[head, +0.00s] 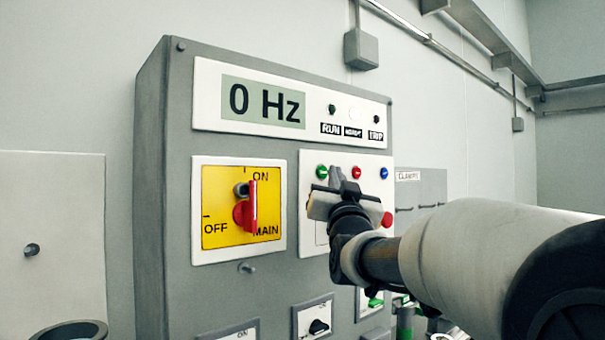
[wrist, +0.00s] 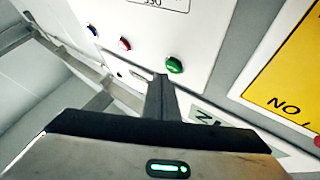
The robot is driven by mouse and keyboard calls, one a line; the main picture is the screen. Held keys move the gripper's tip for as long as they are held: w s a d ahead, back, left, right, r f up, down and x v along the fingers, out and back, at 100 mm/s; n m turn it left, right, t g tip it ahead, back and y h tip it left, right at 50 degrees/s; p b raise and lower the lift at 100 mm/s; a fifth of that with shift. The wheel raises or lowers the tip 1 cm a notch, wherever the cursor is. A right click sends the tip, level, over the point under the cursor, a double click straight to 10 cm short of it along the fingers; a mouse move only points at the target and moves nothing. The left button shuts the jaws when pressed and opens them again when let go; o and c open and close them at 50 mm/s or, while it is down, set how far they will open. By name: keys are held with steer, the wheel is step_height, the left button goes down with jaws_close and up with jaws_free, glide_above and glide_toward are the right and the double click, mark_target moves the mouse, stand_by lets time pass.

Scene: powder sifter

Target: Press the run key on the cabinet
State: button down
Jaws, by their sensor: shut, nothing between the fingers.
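The grey cabinet (head: 165,200) stands in front of me in the head view. Its key panel (head: 308,215) carries a green key (head: 322,171), a red key (head: 356,172) and a blue key (head: 384,173) in a row. No readable label shows on the green key. My gripper (head: 336,174) is shut and empty, its tips just right of the green key in the head view. In the wrist view the green key (wrist: 175,65) is close beside my fingertips (wrist: 160,82); I cannot tell whether they touch the panel. My gripper hides part of the panel.
The display (head: 264,101) reads 0 Hz; the middle lamp (head: 354,114) beside it looks white. A yellow main switch (head: 222,205) with a red handle (head: 245,207) is left of the keys. A red button (head: 387,219) sits lower right. More knobs (head: 318,327) are below.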

stand_by(0.3)
steer(key=shift+w+a+b, duration=0.25)
steer(key=shift+w+b, duration=0.05)
steer(key=shift+w, duration=0.05)
steer(key=shift+w+a, duration=0.25)
steer(key=shift+w, duration=0.1)
stand_by(0.8)
steer(key=shift+b, duration=0.3)
steer(key=shift+s+d+b, duration=0.45)
steer(key=shift+s+b, duration=0.2)
steer(key=shift+b, duration=0.05)
steer(key=shift+f, duration=0.1)
